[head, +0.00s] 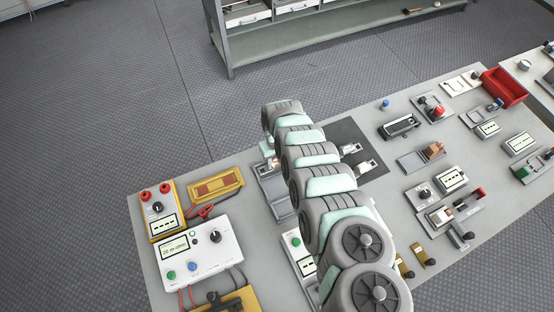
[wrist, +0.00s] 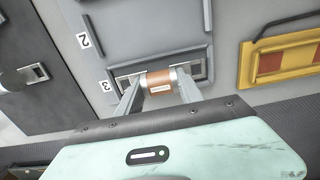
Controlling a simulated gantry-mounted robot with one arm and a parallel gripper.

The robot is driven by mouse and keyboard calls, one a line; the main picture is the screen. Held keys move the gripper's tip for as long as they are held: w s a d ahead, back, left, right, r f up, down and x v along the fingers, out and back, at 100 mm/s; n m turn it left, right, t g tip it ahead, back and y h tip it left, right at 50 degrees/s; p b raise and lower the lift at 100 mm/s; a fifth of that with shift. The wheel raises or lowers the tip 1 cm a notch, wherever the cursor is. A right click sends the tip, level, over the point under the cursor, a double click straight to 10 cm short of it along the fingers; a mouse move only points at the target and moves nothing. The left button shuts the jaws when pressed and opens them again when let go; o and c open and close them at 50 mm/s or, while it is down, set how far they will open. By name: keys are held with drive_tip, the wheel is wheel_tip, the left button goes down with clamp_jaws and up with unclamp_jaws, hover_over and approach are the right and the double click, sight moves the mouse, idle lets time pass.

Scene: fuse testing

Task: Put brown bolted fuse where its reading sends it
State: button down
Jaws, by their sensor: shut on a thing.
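The brown bolted fuse (wrist: 160,80), a copper-brown body with metal ends and a pale label, is between the fingers of my gripper (wrist: 160,88) in the wrist view. My gripper is shut on it. The fuse is at the compartment marked 3 of a grey tray (wrist: 150,30); I cannot tell whether it touches the tray floor. A white meter (head: 200,262) has a lit display that seems to read about 20 m-ohm.
A yellow fixture (head: 215,186) with a brown strip lies beside the tray, also in the wrist view (wrist: 285,60). A yellow meter (head: 160,210) with red knobs stands left of it. Several devices and a red bin (head: 505,88) fill the table's right side.

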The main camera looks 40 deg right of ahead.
drive_tip(key=shift+f+b, duration=0.3)
drive_tip(key=shift+f, duration=0.1)
drive_tip(key=c, duration=0.7)
unclamp_jaws()
drive_tip(key=shift+r, duration=0.1)
drive_tip(key=shift+r, duration=5.35)
drive_tip(key=shift+w, duration=0.1)
